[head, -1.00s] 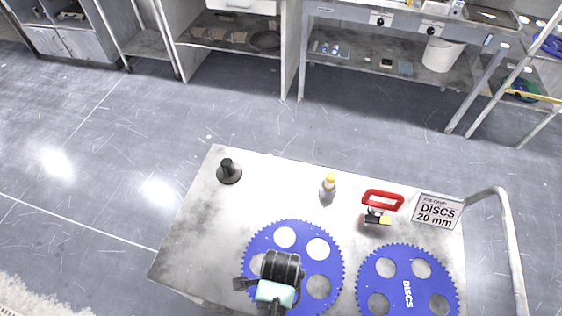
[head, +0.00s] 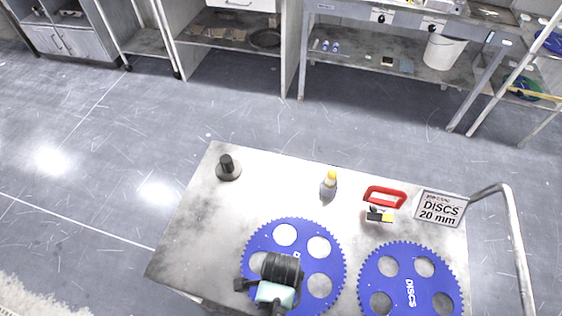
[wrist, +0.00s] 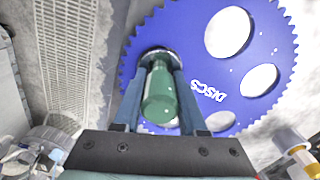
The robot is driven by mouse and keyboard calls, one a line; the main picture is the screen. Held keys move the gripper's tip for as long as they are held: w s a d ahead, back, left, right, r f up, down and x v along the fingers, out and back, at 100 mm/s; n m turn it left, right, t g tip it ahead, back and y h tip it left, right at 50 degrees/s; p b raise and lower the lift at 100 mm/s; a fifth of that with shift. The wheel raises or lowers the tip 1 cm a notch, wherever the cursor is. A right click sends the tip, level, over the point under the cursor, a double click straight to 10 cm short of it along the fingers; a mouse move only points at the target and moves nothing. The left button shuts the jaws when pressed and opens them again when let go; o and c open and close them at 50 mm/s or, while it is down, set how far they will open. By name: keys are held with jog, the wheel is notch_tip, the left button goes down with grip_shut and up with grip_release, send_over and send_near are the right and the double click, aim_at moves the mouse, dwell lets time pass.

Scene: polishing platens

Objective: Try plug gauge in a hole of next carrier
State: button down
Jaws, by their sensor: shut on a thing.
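A blue toothed carrier (head: 336,260) with large round holes lies on the table, beneath my gripper. It also fills much of the wrist view (wrist: 195,45). My gripper (wrist: 160,78) is shut on the plug gauge (wrist: 160,98), holding its green handle between the two fingers. The gauge's far end is at a hole near the carrier's toothed edge; I cannot tell whether it is inside the hole or just above it. In the head view my wrist hides the gauge and fingers. A second blue carrier (head: 409,263) lies to the right.
On the grey table (head: 200,235) stand a black post on a round base (head: 228,168), a yellow-capped bottle (head: 328,185), a red-handled item (head: 385,197) and a sign reading "DISCS 20 mm" (head: 440,208). The table's left part is clear. A metal rail (head: 515,240) runs at right.

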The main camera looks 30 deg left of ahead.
jog(key=shift+w+f, duration=0.1)
jog(key=shift+f, duration=0.3)
jog(key=shift+c, duration=1.9)
grip_release()
notch_tip(320, 180, up, 13)
jog(key=shift+b, duration=0.4)
